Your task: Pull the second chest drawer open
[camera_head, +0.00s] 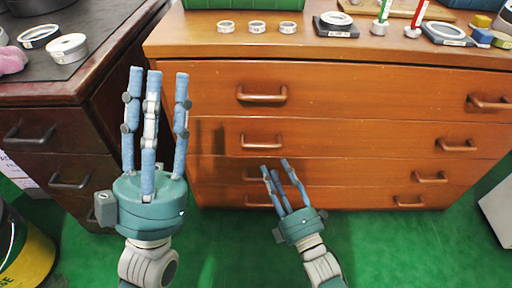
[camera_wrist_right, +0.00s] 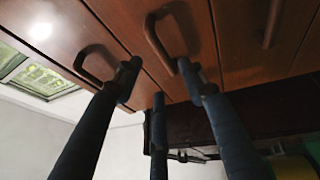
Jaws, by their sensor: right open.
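The wooden chest (camera_head: 360,85) has several drawers, and all look shut. Its second drawer (camera_head: 340,137) carries a brown bar handle at left (camera_head: 262,142) and another at right (camera_head: 457,145). My right gripper (camera_head: 275,166) is open and empty, with its fingertips just below the left handle of the second drawer in the head view, partly covering the third drawer's handle. In the right wrist view, the fingers (camera_wrist_right: 158,72) point at the drawer fronts, near a handle (camera_wrist_right: 160,38); contact cannot be told. My left gripper (camera_head: 156,75) is open and empty, fingers upward, left of the chest.
Bearing rings (camera_head: 257,27), a green crate (camera_head: 245,4) and small parts lie on the chest top. A dark cabinet (camera_head: 60,130) stands at left, with a yellow-black bin (camera_head: 25,250) below it. Green floor (camera_head: 400,245) is free before the chest.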

